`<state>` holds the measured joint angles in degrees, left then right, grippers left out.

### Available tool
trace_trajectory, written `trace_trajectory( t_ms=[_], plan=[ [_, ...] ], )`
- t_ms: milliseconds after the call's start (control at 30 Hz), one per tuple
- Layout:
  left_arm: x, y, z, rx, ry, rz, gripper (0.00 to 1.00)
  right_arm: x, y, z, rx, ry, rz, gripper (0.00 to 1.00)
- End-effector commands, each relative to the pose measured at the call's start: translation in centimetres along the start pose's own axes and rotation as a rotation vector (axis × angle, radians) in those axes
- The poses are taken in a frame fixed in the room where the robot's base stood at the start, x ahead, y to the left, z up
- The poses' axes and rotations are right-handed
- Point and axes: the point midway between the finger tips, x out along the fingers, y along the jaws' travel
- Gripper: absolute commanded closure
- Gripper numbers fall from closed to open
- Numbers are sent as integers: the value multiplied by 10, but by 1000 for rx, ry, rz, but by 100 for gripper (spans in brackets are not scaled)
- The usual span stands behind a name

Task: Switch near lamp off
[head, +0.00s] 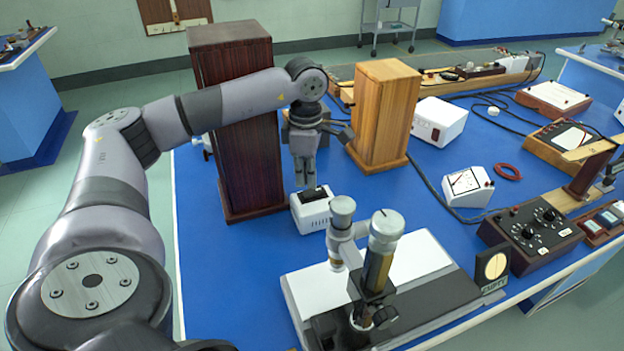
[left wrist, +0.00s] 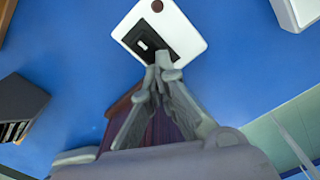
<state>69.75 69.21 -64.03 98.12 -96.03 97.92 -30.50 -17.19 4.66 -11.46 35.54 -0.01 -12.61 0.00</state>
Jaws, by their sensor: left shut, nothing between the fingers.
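A small white box (head: 313,212) stands on the blue bench beside a tall dark wooden housing (head: 240,130). In the left wrist view the white box (left wrist: 180,22) shows a black switch plate (left wrist: 148,42) with a small pale mark, and a dark red round spot beside it. My left gripper (head: 305,184) points down over the white box, its fingers closed and empty. In the left wrist view its fingertips (left wrist: 166,68) are at the edge of the black plate; whether they touch it, I cannot tell. Whether a lamp is lit does not show.
A lighter wooden housing (head: 383,115) stands behind and right of my left gripper. A brass and grey microscope-like instrument (head: 380,255) on a white and black base is close in front. A white meter (head: 467,187) and black control box (head: 530,234) lie to the right.

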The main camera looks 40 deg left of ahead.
Motion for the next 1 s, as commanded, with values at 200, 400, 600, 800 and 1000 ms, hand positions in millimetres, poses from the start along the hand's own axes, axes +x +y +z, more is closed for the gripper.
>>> trace_trajectory(
  t_ms=[200, 400, 600, 800, 1000],
  plan=[
    [-22, 0, 0, 0, -2, 1, 100, -17, 0, -2, 0, 0, 0, 54],
    [-38, 0, 0, 0, -1, 1, 100, -30, 0, -3, 0, 0, 0, 54],
    [-44, 0, 0, 0, -1, 1, 100, -34, 0, -3, 1, 0, 0, 54],
    [-43, 0, 0, 0, -1, 1, 100, -33, 0, -3, 1, 0, 0, 54],
    [-43, 0, 0, 0, -1, 1, 100, -33, 0, -3, 1, 0, -1, 54]
  ],
)
